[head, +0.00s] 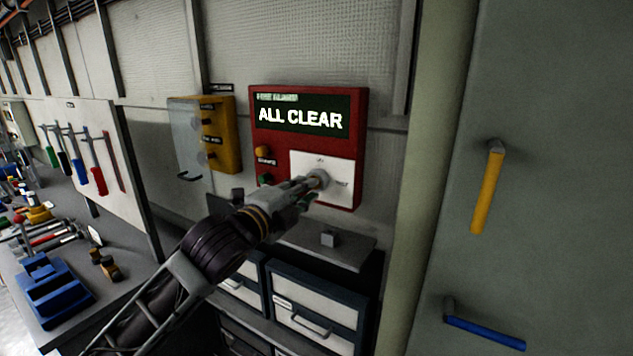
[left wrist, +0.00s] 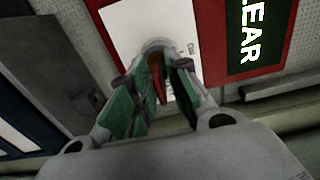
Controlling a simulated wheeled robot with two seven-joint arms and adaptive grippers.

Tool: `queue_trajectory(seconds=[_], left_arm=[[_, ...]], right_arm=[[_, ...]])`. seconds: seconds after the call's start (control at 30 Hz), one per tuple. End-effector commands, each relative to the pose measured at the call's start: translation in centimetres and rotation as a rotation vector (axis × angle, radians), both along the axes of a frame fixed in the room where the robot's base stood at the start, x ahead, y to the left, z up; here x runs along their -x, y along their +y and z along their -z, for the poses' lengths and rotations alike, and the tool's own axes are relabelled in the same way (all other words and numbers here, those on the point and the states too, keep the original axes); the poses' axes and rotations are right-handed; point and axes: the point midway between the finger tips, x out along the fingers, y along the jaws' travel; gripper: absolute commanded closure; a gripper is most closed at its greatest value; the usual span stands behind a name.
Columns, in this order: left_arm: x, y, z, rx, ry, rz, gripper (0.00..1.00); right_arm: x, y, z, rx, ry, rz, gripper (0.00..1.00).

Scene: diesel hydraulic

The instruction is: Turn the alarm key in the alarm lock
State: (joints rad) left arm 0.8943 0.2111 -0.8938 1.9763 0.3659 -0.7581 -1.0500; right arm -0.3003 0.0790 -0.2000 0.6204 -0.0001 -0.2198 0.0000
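The red alarm panel (head: 357,105) hangs on the wall, and its lit display (head: 300,117) reads "ALL CLEAR". Its white lock plate (head: 345,165) carries a round grey alarm lock (head: 319,179). The left wrist view shows the lock (left wrist: 156,46) just past my fingertips. A narrow red piece (left wrist: 160,85), seemingly the alarm key, points from the lock to between my green finger pads. My left gripper (head: 308,190) is at the lock, with its fingers (left wrist: 158,90) either side of the red piece. A gap shows beside the right pad; contact on the left is unclear. My right gripper is out of view.
A yellow box (head: 224,135) with a clear open cover is left of the panel. A grey shelf (head: 345,250) with a small block and drawers (head: 315,310) lie below. A cabinet with yellow (head: 487,190) and blue (head: 485,333) handles stands right.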

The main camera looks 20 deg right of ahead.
Motion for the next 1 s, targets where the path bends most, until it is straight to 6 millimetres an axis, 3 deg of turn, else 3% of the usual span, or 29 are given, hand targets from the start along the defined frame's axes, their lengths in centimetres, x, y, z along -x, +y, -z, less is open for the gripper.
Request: queue_trajectory(seconds=[0.1,0.43,1.0], left_arm=[[-0.01,0.02,0.00,0.000,0.000,0.000,1.00],[-0.05,0.08,-0.04,-0.031,-0.040,-0.002,1.00],[-0.04,0.05,-0.04,-0.271,-0.348,-0.002,1.00]], right_arm=[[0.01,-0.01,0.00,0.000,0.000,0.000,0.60],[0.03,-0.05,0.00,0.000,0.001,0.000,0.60],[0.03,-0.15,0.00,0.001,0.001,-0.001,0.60]])
